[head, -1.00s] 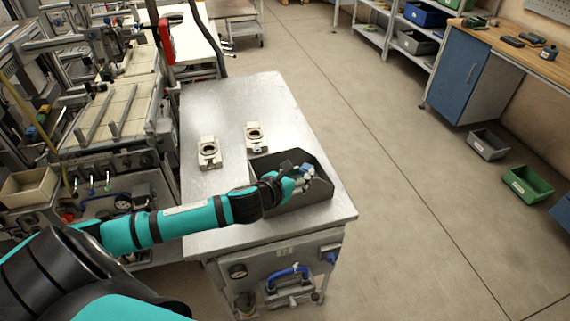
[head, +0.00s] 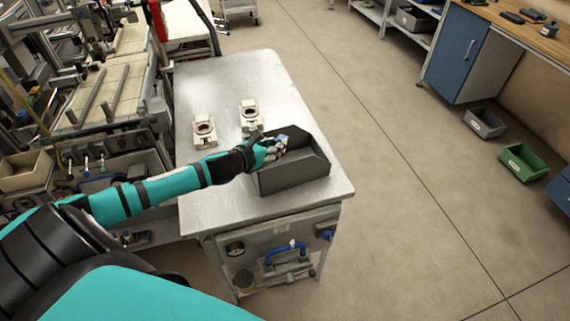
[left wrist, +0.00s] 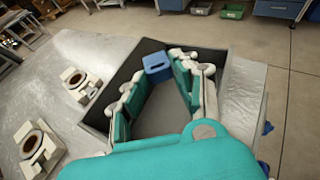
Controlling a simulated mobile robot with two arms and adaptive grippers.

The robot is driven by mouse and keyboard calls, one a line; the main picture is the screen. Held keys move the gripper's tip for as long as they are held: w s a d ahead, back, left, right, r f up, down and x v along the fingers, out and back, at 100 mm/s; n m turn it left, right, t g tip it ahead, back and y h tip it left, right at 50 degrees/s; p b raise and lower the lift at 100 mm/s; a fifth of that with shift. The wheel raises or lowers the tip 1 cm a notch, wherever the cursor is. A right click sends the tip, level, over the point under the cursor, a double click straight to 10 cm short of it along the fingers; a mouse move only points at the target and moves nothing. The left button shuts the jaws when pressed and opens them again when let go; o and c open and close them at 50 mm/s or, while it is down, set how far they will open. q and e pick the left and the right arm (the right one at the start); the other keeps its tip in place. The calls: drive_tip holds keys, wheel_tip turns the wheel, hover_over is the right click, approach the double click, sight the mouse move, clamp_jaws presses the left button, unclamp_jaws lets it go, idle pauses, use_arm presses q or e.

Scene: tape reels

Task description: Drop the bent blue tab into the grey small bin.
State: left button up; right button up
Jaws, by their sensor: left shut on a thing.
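My left gripper (head: 277,148) is shut on the bent blue tab (head: 283,140) in the head view. In the left wrist view, the blue tab (left wrist: 157,66) sits at the fingertips, its lower part partly hidden by the fingers. The dark grey bin (head: 296,178) stands on the metal table, and the gripper is above its far left part. The bin's wall (left wrist: 215,60) shows behind the fingers in the left wrist view. The height of the tab above the bin is hard to tell. My right gripper is not in view.
Two pale fixtures with round openings, one (head: 204,131) left and one (head: 250,115) behind the bin, stand on the metal table (head: 215,85). A grey bin (head: 484,122) and a green bin (head: 524,162) lie on the floor at right. The table's front right is bare.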

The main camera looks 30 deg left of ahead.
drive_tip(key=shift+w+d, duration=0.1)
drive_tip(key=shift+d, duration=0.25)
use_arm(q)
drive_tip(key=o, duration=0.8)
drive_tip(key=shift+v, duration=5.95)
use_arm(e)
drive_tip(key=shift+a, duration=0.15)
use_arm(q)
drive_tip(key=shift+d+f, duration=0.1)
